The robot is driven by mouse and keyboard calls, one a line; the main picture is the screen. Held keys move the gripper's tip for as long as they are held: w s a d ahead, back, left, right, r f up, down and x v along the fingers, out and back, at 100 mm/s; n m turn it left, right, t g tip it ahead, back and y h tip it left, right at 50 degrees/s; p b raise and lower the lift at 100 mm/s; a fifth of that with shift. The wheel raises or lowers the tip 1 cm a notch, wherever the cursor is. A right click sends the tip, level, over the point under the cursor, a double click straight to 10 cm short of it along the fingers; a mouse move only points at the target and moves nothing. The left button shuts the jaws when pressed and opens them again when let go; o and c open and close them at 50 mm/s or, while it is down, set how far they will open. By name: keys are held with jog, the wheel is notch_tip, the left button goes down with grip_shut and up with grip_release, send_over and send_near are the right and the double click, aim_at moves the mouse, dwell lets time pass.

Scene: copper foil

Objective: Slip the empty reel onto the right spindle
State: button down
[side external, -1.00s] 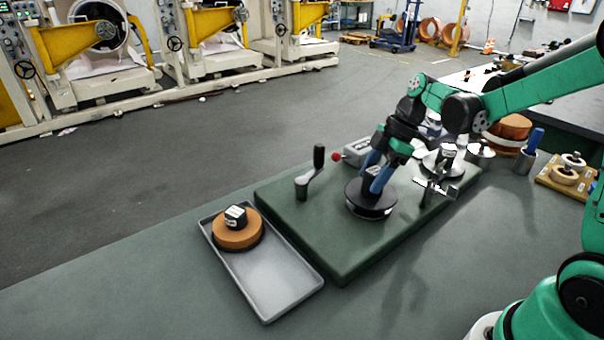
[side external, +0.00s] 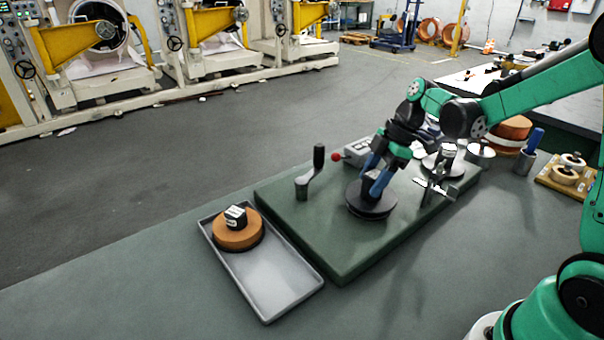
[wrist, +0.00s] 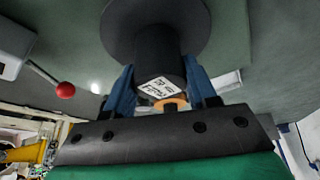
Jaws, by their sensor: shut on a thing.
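The empty reel (side external: 371,208), a black flanged disc with a black hub, is low over or on the green board (side external: 345,255), below my gripper (side external: 375,185). In the wrist view the two blue fingers of my gripper (wrist: 158,92) are shut on the hub of this reel (wrist: 155,20), which has a white label on its end. The spindle under the reel is hidden, and I cannot tell whether the flange fully rests on the board.
A copper-coloured roll (side external: 238,237) with a black core lies in the grey tray (side external: 280,288). A crank handle (side external: 309,176), a grey box with a red knob (side external: 357,151) and a metal bracket (side external: 434,188) stand on the board around the reel. A dark-hubbed pale disc (side external: 432,165) is behind.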

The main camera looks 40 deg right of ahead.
aim_at(374, 174)
jog(key=shift+f, duration=0.2)
jog(key=shift+f, duration=0.35)
dwell(0.4)
grip_release()
dwell(0.3)
jog(key=shift+r, duration=1)
dwell(0.7)
jog(key=shift+r, duration=3.5)
